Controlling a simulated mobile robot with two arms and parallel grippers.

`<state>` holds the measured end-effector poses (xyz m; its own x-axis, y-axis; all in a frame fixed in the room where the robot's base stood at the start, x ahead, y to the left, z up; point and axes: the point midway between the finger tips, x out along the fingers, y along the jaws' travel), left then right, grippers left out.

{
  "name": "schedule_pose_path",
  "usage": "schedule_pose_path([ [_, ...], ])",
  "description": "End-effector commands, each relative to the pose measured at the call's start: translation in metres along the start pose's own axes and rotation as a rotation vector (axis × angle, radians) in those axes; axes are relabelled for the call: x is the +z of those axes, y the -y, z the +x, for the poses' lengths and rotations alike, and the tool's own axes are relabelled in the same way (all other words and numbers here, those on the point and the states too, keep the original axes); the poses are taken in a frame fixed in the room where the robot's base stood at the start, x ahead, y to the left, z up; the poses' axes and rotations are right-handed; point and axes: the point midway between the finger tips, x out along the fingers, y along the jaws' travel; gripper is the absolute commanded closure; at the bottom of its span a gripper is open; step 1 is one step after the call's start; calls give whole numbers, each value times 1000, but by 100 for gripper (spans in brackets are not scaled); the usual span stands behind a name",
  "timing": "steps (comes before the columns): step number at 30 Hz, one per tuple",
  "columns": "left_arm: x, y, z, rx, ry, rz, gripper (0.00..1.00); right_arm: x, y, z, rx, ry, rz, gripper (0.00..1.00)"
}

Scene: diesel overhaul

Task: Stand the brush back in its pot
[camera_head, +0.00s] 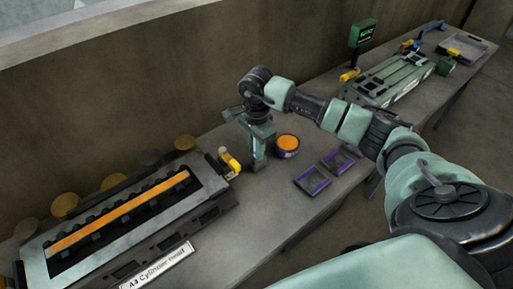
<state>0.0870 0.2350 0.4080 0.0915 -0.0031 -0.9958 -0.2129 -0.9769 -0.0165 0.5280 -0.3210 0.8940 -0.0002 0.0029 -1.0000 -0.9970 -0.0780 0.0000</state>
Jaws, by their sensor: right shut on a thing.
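My right gripper (258,158) points down at the bench, just left of a round dark pot (288,153) with an orange top. It is shut on a slim thing, seemingly the brush, which the fingers mostly hide. I cannot tell whether the brush touches the bench. The gripper is beside the pot, not over its opening. My left gripper is not in view.
A long cylinder head (135,222) with an orange strip lies at the left. A yellow item (231,161) stands left of my gripper. Two shallow purple-edged trays, one nearer (312,181) and one farther (341,161), lie right of the pot. A green fixture (390,78) stands farther along.

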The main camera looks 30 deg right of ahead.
Motion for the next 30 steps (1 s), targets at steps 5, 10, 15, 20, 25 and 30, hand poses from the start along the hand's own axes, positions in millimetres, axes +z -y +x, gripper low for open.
schedule_pose_path([
  [5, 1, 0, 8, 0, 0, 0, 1, 0, 0, 8, -1, 0, 0, 100],
  [10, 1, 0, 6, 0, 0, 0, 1, 0, 0, 7, 0, 0, 0, 57],
  [15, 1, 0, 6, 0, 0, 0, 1, 0, 0, 7, 0, 0, 0, 57],
  [20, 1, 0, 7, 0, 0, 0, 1, 0, 0, 4, 0, 0, 0, 57],
  [25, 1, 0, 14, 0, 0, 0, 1, 0, 1, -19, -5, -1, 0, 57],
  [30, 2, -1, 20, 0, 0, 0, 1, 0, 1, -48, -5, -1, 0, 57],
])
